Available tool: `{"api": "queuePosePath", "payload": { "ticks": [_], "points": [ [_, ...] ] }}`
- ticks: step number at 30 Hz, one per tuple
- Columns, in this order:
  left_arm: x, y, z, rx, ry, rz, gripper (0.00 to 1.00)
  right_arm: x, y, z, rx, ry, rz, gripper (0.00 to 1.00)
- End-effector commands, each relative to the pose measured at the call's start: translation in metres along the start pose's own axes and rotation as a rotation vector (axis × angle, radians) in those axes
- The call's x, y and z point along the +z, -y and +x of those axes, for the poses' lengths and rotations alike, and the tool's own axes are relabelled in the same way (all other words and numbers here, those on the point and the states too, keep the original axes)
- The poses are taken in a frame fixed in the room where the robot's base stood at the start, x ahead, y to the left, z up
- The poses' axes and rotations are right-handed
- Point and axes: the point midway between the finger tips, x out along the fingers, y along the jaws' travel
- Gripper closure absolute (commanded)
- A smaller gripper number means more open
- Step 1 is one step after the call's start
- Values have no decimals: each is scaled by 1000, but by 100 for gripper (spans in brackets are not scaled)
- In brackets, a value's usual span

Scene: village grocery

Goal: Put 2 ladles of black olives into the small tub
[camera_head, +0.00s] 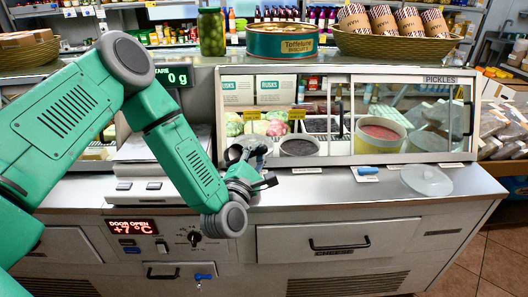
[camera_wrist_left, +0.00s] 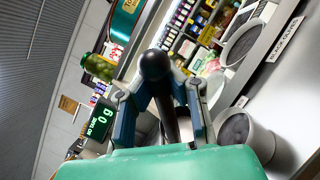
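My left gripper (camera_head: 252,170) is over the counter's front ledge, left of the black-olive crock (camera_head: 299,146). In the left wrist view its fingers (camera_wrist_left: 158,85) close around a black rod with a round knob, which looks like the ladle's handle (camera_wrist_left: 168,122). The ladle's bowl cannot be made out. The crock with dark contents also shows in the wrist view (camera_wrist_left: 243,44), beside its "black olives" tag (camera_wrist_left: 285,40). A round pale tub (camera_wrist_left: 262,140) with a grey inside, probably the small tub, stands near it; the gripper largely hides it in the head view. My right gripper is not in view.
The scale display (camera_head: 178,77) reads 0 g. A jar of green olives (camera_head: 211,32) stands on top.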

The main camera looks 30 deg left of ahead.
Motion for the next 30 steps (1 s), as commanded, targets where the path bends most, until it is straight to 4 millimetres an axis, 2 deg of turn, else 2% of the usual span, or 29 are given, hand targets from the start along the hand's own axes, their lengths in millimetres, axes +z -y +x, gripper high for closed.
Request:
{"api": "queuePosePath", "payload": {
  "ticks": [1,3,13,25,30],
  "points": [
    [4,-15,4,3,-14,-49,100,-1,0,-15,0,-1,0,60],
    [2,-23,6,3,-30,-112,100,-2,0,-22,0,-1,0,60],
    [-7,-42,11,6,-73,-282,100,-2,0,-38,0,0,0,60],
    [-22,-79,20,6,-144,-565,100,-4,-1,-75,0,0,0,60],
    [-37,-87,22,9,-178,-701,100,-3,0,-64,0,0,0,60]
  ]
}}
